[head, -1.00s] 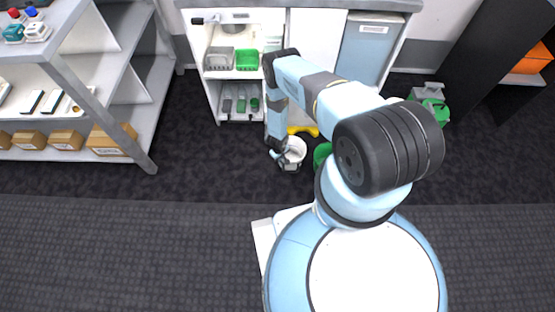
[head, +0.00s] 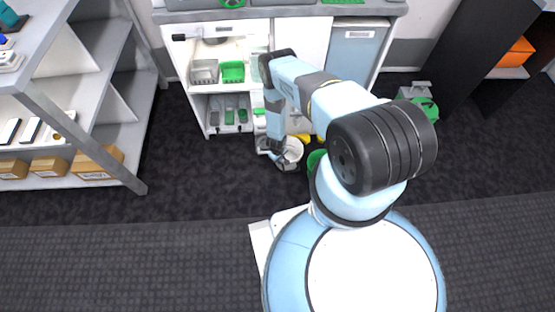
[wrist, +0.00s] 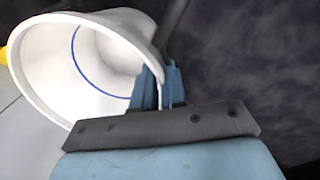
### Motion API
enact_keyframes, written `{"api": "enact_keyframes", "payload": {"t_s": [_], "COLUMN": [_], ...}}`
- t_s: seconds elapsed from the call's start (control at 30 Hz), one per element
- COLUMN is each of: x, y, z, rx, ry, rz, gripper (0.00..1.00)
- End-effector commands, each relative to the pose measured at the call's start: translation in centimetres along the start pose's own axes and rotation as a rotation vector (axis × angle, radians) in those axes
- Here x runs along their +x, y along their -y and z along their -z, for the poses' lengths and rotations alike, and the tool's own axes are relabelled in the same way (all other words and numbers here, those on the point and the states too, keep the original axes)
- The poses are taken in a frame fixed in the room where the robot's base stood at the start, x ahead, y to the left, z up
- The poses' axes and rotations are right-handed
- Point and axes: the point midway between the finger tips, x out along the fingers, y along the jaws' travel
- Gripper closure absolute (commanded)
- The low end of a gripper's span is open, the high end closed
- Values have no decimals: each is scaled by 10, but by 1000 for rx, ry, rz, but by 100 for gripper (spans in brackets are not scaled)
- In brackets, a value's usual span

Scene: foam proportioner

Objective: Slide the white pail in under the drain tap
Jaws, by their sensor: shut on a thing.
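The white pail (head: 292,150) stands upright on the dark floor in front of the bench unit, close to its base. My gripper (head: 281,160) is at the pail's near left side in the head view. In the wrist view the pail (wrist: 45,60) is open at the top, with a blue ring line inside and no contents seen. My gripper's blue fingers (wrist: 160,88) are shut on its rim there, one on each side of the wall. I cannot pick out the drain tap; my arm hides part of the unit above the pail.
A yellow object (head: 303,137) lies just behind the pail. A green container (head: 316,160) is right of it, partly behind my arm. The bench unit (head: 200,88) holds grey and green bins. Shelving (head: 135,180) stands left. A green-and-grey item (head: 422,98) is at right.

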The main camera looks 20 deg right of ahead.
Motion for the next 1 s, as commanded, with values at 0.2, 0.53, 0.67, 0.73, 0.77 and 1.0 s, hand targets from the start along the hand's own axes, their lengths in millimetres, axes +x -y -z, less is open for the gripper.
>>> {"api": "enact_keyframes", "payload": {"t_s": [0.2,0.53,0.67,0.73,0.77,1.0], "x": [0,1,1,1,0,-13], "y": [-3,-5,-5,-5,-5,-5], "z": [-2,-3,-3,-3,-3,-2], "rx": [7,10,10,10,10,11], "ry": [1,2,2,2,2,2], "rz": [0,0,0,0,0,0], "gripper": [100,60,59,59,59,59]}}
